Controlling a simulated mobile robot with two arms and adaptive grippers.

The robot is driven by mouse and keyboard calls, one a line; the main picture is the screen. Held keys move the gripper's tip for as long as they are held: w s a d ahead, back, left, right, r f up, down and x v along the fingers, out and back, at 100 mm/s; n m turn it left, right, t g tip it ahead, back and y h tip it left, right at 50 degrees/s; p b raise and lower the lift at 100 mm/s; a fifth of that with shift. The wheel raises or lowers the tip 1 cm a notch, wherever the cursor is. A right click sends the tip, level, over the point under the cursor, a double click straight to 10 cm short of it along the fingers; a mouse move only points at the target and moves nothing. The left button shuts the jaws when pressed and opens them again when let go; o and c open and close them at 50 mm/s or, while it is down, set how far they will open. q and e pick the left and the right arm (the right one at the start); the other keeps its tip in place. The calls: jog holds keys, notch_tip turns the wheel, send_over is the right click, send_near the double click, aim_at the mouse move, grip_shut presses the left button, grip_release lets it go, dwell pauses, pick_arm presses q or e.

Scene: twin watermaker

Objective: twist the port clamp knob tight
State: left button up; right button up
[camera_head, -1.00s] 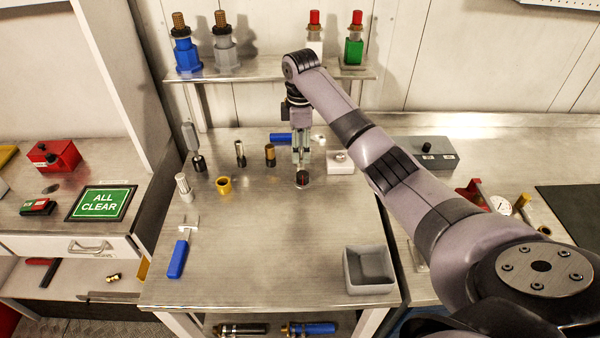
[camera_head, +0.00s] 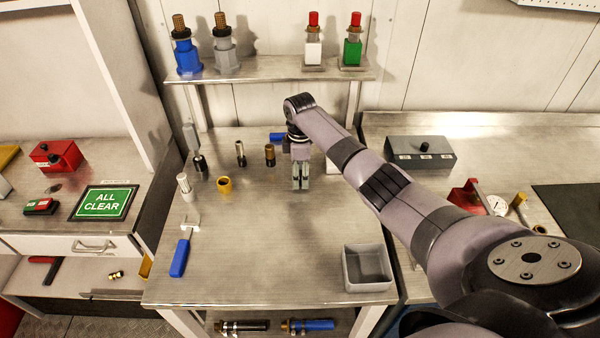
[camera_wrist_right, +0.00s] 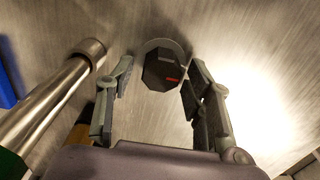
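The port clamp knob (camera_wrist_right: 160,70) is a black, many-sided knob with a red mark on a round light base, seen in the right wrist view. It lies between the fingertips of my right gripper (camera_wrist_right: 160,78), which is open, with a gap on both sides of the knob. In the head view my right gripper (camera_head: 302,186) points down at the middle of the metal table (camera_head: 270,240) and hides the knob. My left gripper is in neither view.
Several small fittings, including a yellow ring (camera_head: 224,185), stand left of my right gripper. A blue-handled tool (camera_head: 181,256) lies at the table's left. A grey open bin (camera_head: 367,268) stands at the front right. The table's front middle is clear.

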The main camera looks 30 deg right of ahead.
jog(key=c, duration=1)
